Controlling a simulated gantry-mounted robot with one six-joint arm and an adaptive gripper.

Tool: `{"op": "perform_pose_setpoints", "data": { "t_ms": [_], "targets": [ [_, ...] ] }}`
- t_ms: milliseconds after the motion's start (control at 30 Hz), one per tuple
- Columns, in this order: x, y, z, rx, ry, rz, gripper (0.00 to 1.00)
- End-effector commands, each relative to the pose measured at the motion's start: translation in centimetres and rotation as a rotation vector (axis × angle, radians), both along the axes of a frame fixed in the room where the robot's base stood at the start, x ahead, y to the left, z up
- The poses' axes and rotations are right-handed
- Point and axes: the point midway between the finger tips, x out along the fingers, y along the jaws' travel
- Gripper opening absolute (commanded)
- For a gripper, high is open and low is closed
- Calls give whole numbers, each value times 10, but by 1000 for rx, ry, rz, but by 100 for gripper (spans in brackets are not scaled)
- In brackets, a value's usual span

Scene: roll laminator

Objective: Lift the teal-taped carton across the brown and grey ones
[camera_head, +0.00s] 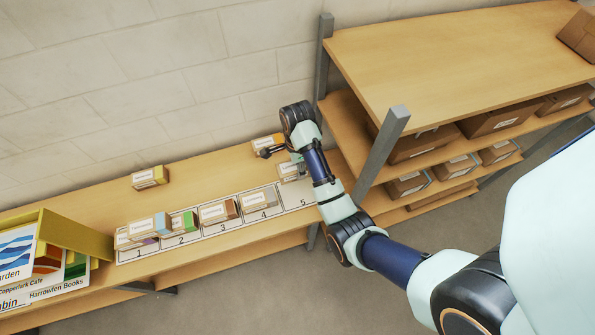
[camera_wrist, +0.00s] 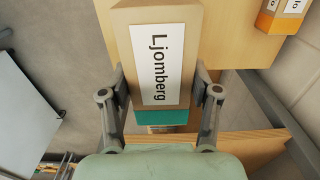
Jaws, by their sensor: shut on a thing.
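The teal-taped carton (camera_wrist: 158,55), labelled "Ljomberg", sits between the two fingers of my gripper (camera_wrist: 160,92) in the wrist view. In the head view the carton (camera_head: 292,171) shows partly below my gripper (camera_head: 281,155), behind slots 4 and 5; my wrist hides some of it. My gripper is shut on it. The brown carton (camera_head: 218,212) stands on slot 3 and the grey one (camera_head: 260,201) on slot 4 of the numbered strip. Slot 5 (camera_head: 300,196) looks bare. I cannot tell how high the carton is above the table.
A green-taped carton (camera_head: 181,223) is on slot 2, with cartons around slot 1 (camera_head: 139,253). A yellow-taped carton (camera_head: 150,177) and an orange-taped one (camera_head: 267,142) stand farther back. A shelf rack with a grey post (camera_head: 384,152) stands close right of my forearm. Sign boards (camera_head: 50,265) stand left.

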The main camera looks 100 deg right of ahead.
Motion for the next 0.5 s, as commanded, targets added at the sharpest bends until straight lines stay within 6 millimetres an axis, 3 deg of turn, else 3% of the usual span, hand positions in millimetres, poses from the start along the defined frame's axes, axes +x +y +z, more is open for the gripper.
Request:
{"op": "perform_pose_setpoints", "data": {
  "t_ms": [33, 133, 300, 500],
  "targets": [
    [0, 0, 24, 0, 0, 0, 11],
    [0, 0, 38, 0, 0, 0, 11],
    [0, 0, 48, 0, 0, 0, 11],
    [4, -1, 46, -1, 0, 1, 11]
  ]
}}
